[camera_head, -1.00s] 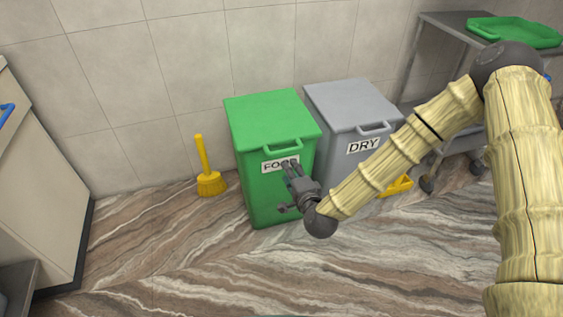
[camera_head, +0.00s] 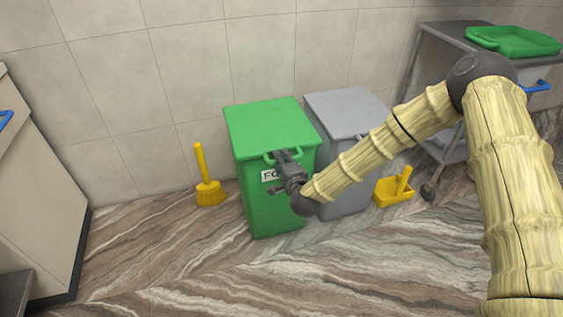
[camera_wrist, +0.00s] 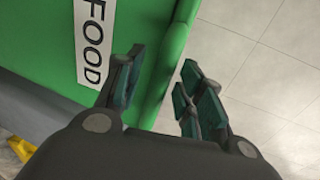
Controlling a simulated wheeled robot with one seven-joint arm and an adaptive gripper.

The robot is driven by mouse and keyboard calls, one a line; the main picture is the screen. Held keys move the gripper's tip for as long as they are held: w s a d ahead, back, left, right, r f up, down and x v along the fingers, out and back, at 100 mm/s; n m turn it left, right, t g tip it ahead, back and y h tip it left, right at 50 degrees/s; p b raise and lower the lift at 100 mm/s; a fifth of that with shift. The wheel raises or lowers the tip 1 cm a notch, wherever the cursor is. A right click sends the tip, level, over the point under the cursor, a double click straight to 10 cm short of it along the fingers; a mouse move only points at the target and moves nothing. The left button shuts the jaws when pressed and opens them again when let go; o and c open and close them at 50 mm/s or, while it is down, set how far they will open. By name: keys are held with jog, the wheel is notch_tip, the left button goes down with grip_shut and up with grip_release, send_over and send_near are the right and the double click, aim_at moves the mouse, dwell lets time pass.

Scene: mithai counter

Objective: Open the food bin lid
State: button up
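The food bin (camera_head: 262,205) is a green box with a white FOOD label (camera_wrist: 92,40) on its front. Its green lid (camera_head: 268,125) lies shut on top, with a loop handle at the front edge. My gripper (camera_head: 280,156) is in front of the bin at the lid's front edge, covering part of the handle and label. In the wrist view my gripper's fingers (camera_wrist: 160,90) are spread apart, with the green front on the left and open wall on the right. Whether a finger touches the handle cannot be told.
A grey bin (camera_head: 343,115) stands right beside the green one. A yellow brush (camera_head: 210,190) stands to the left and a yellow dustpan (camera_head: 393,193) to the right. A metal trolley with a green tray (camera_head: 512,41) is at the right. The floor in front is clear.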

jog(key=shift+w, duration=0.15)
grip_shut()
